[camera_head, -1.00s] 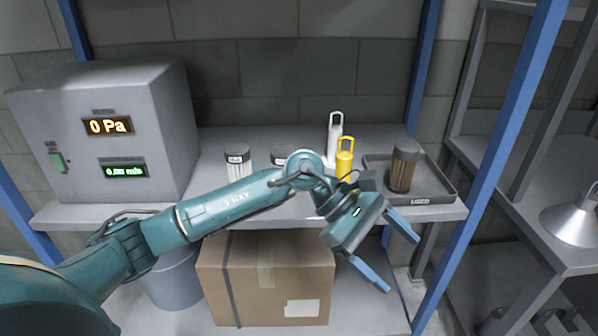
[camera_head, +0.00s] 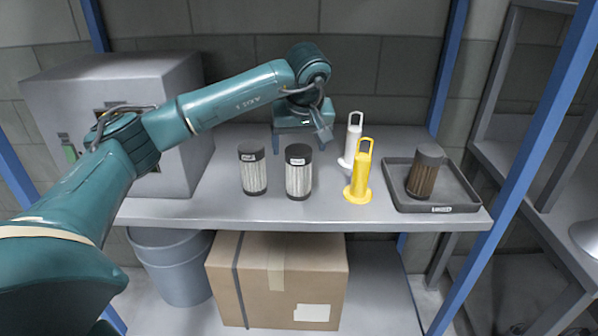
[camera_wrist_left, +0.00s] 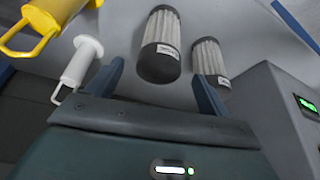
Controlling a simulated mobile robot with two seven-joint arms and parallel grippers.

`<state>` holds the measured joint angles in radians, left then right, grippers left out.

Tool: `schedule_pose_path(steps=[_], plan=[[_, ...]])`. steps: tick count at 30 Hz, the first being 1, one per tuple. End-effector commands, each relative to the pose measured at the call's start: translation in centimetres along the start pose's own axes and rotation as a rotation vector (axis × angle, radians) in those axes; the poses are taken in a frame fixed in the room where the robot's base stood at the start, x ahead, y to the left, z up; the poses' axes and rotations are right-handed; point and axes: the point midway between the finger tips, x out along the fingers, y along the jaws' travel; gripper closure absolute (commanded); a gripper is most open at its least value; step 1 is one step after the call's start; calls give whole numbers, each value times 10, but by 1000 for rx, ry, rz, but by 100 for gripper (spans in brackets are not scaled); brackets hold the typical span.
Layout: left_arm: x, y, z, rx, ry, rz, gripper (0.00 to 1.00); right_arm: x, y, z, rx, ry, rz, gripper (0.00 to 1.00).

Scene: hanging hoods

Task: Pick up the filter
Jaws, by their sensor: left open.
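Two white pleated filters with dark caps stand upright on the shelf, a left one (camera_head: 253,172) and a right one (camera_head: 298,176). A brown pleated filter (camera_head: 424,175) with a dark cap stands in the dark tray (camera_head: 470,202) at the right. My left gripper (camera_head: 299,144) is open and empty, above and behind the two white filters, with its fingers pointing down. In the left wrist view, one white filter (camera_wrist_left: 168,33) appears ahead between the open fingers (camera_wrist_left: 158,72), apart from them. The other white filter (camera_wrist_left: 210,57) is right of it. My right gripper is out of view.
A white handled piece (camera_head: 350,143) and a yellow handled piece (camera_head: 361,175) stand between the white filters and the tray. A grey box with displays (camera_head: 75,95) stands at the left. A carton (camera_head: 275,282) and a bucket (camera_head: 178,275) are below the shelf.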

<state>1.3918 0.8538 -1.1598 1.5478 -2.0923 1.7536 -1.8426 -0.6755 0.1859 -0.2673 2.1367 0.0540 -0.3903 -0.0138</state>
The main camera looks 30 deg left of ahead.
Motion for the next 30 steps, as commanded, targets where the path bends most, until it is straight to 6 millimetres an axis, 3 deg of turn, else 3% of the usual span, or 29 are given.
schedule_pose_path(steps=[7,16,25,30], plan=[[19,0,1,1,-1,-1,20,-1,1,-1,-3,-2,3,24],[60,0,3,1,-1,0,20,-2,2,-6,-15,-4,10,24],[65,0,3,1,0,2,20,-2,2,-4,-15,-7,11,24],[64,0,3,1,0,2,34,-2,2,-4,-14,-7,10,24]])
